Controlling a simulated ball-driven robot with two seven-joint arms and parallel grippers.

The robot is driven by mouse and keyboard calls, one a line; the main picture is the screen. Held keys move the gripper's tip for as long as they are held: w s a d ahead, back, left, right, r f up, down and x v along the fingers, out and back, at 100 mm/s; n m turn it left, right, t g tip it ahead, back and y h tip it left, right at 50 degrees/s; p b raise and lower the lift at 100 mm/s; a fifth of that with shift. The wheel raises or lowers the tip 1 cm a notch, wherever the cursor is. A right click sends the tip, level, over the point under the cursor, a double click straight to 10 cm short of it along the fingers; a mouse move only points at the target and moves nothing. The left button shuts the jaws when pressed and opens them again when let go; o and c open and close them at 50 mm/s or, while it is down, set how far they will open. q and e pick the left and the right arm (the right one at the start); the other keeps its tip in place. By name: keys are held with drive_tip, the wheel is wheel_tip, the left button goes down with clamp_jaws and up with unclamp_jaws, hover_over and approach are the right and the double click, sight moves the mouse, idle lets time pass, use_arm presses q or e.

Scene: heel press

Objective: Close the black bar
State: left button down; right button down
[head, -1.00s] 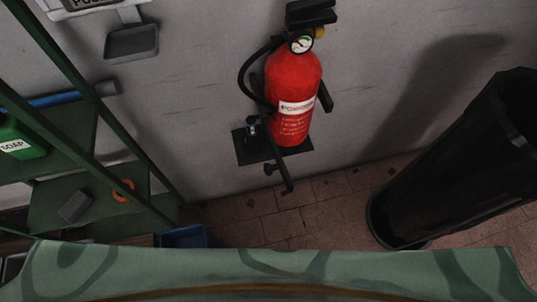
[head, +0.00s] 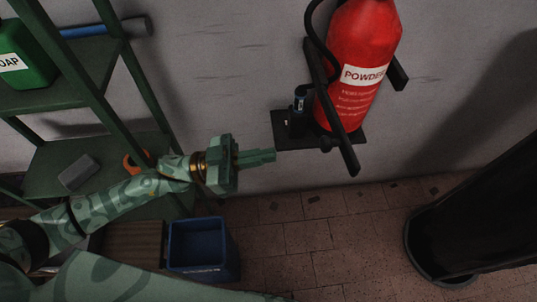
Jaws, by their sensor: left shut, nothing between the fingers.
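The black bar (head: 344,148) is a long flat bar on the wall bracket of the red fire extinguisher (head: 356,100). It slants down past the extinguisher's left side, and its lower end sticks out below the black base plate (head: 280,128). My left gripper (head: 272,155) reaches in from the left with its fingers shut and empty. Its tips show left of the bar's lower end, just below the plate's left part, with a gap between tips and bar. The extinguisher's top is cut off by the picture's upper edge. My right gripper is not in view.
A green shelf (head: 62,97) with a soap jug (head: 22,55) and a blue-handled tool (head: 88,31) stands at left. A blue bin (head: 203,247) is on the floor below my left arm. A tall black bin (head: 480,215) stands at right. The tiled floor between is clear.

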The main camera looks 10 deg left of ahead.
use_arm(q)
drive_tip(key=x, duration=0.8)
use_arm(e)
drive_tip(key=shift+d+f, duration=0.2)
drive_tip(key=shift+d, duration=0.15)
use_arm(q)
drive_tip(key=shift+w+d, duration=0.1)
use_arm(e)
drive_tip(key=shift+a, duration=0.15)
